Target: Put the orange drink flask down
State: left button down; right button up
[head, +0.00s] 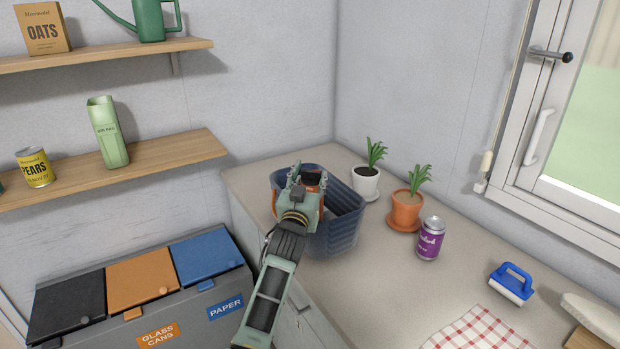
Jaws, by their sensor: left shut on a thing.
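My left gripper (298,192) is shut on the orange drink flask (322,186). The flask is mostly hidden behind the gripper; only orange edges and a dark cap with some red show. Gripper and flask are in front of the blue ribbed basin (338,238) in the picture, over its left part. The basin stands on the counter near the wall corner. I cannot tell how far the flask's bottom is from the basin's floor. My right gripper is not in view.
A white potted plant (366,183), a terracotta potted plant (406,212) and a purple can (430,240) stand right of the basin. A blue-handled brush (512,285) and a checked cloth (478,331) lie farther right. The counter (375,285) before the basin is clear.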

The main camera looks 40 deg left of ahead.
pick_arm(q)
jog(key=shift+f+b, duration=0.35)
jog(key=shift+f, duration=0.05)
jog(key=c, duration=0.9)
grip_release()
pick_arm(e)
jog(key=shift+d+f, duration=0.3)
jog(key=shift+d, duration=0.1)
pick_arm(q)
jog(key=shift+r, duration=0.1)
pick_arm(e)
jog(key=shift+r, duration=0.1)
pick_arm(q)
jog(key=shift+r+p, duration=0.4)
jog(key=shift+b+v, duration=1.25)
jog(key=shift+v, duration=4.8)
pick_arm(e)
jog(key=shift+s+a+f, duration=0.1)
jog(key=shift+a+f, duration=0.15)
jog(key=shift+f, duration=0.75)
pick_arm(q)
jog(key=shift+f, duration=0.1)
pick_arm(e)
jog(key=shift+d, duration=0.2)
